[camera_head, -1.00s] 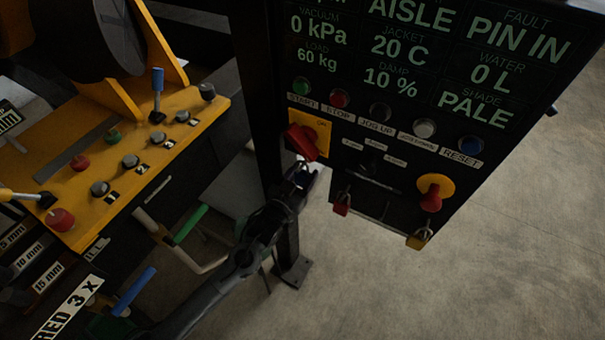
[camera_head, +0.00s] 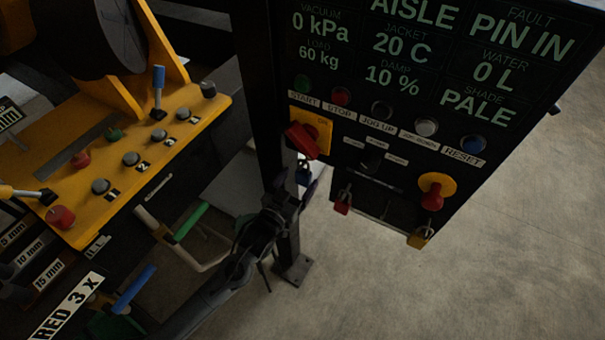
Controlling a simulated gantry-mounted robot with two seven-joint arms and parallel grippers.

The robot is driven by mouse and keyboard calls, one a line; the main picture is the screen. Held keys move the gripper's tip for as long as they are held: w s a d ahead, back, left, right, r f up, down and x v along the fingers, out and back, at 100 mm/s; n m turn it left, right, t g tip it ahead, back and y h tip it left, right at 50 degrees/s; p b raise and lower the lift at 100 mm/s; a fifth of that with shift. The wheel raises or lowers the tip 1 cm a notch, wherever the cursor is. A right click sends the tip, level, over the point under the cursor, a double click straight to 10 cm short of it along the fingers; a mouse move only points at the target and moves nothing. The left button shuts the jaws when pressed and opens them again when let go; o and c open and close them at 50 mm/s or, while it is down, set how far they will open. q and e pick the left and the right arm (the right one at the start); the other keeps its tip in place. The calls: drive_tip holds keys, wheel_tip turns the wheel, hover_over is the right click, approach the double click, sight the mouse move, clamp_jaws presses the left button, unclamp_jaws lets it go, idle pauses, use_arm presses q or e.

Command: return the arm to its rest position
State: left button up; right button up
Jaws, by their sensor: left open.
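My left arm comes up from the bottom of the head view. My left gripper (camera_head: 297,182) is open, its dark fingers spread just below the control panel (camera_head: 375,205). A blue padlock (camera_head: 303,174) shows beyond and between the fingers, below the red rotary switch (camera_head: 301,139) on its yellow plate. The padlock appears to hang at the switch and be apart from the fingers; the exact gap is hard to tell. My right gripper is not in view.
A red padlock (camera_head: 343,201) and a yellow padlock (camera_head: 420,237) hang at the panel's lower edge. A dark post (camera_head: 268,110) stands close by the gripper. A yellow console (camera_head: 130,160) with knobs and a blue lever is at left. Bare floor (camera_head: 480,280) lies at right.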

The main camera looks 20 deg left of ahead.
use_arm(q)
drive_tip(key=s+a+f+g+y, duration=0.1)
drive_tip(key=s+f+g, duration=0.3)
drive_tip(key=s, duration=0.7)
drive_tip(key=s+a+f+g+y, duration=0.1)
drive_tip(key=s+a+f+g, duration=0.1)
drive_tip(key=s+g, duration=0.6)
drive_tip(key=s+a+f+g+y, duration=0.1)
drive_tip(key=s+f+g, duration=0.15)
drive_tip(key=s, duration=1.05)
wheel_tip(320, 180, up, 18)
drive_tip(key=p, duration=1.8)
drive_tip(key=shift+w+f, duration=0.15)
drive_tip(key=shift+w, duration=0.05)
